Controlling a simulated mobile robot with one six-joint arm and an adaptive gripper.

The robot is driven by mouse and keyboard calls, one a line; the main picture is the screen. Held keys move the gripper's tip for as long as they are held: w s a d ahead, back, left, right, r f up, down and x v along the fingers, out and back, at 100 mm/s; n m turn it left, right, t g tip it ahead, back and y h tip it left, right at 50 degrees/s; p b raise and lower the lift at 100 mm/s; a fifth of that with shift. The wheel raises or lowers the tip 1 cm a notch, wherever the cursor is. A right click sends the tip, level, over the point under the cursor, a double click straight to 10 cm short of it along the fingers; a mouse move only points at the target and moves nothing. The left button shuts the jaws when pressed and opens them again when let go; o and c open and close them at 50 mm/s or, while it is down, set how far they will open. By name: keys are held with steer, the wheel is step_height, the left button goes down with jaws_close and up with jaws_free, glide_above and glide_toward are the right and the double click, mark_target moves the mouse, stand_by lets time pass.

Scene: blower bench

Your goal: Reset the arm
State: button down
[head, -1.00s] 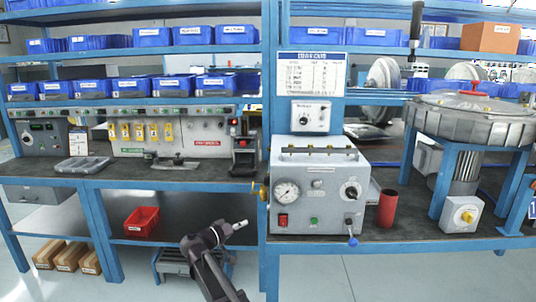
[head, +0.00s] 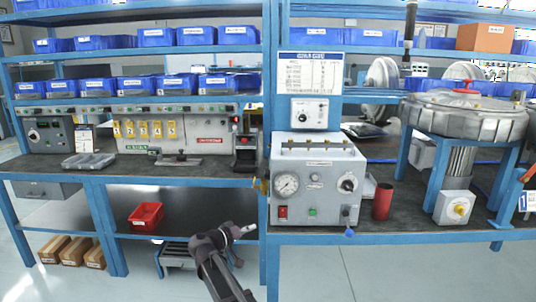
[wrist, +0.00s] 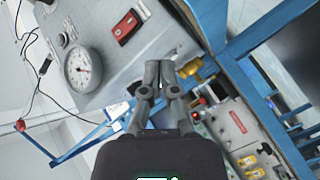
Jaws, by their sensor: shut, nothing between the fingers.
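My arm (head: 222,268) shows in the head view at the bottom, in front of the bench and left of the blue upright. In the wrist view my gripper (wrist: 160,68) is shut, its fingertips together with nothing between them. Beyond the fingertips the wrist view shows the grey test box with a round gauge (wrist: 82,68), a red switch (wrist: 126,27) and a yellow fitting (wrist: 190,67). The fingertips overlap the box's edge in that picture; I cannot tell the distance.
The grey test box (head: 315,205) stands on the right bench, with a red cylinder (head: 383,201) beside it. A large round metal housing (head: 465,120) stands on blue legs further right. A red bin (head: 146,216) sits on the lower left shelf. The floor in front is clear.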

steer(key=s+d+f+g+y, duration=0.3)
steer(key=s+d+f+g, duration=0.2)
steer(key=s+d+f, duration=0.45)
steer(key=s+d+f+g+y, duration=0.4)
steer(key=s+d, duration=0.2)
steer(key=d, duration=0.6)
steer(key=s+d+f+g+y, duration=0.2)
steer(key=s+y, duration=0.3)
steer(key=s, duration=0.5)
step_height(320, 180, up, 26)
steer(key=p, duration=2.7)
steer(key=shift+w+a+r, duration=0.25)
steer(key=shift+w+a, duration=0.05)
steer(key=shift+f, duration=0.1)
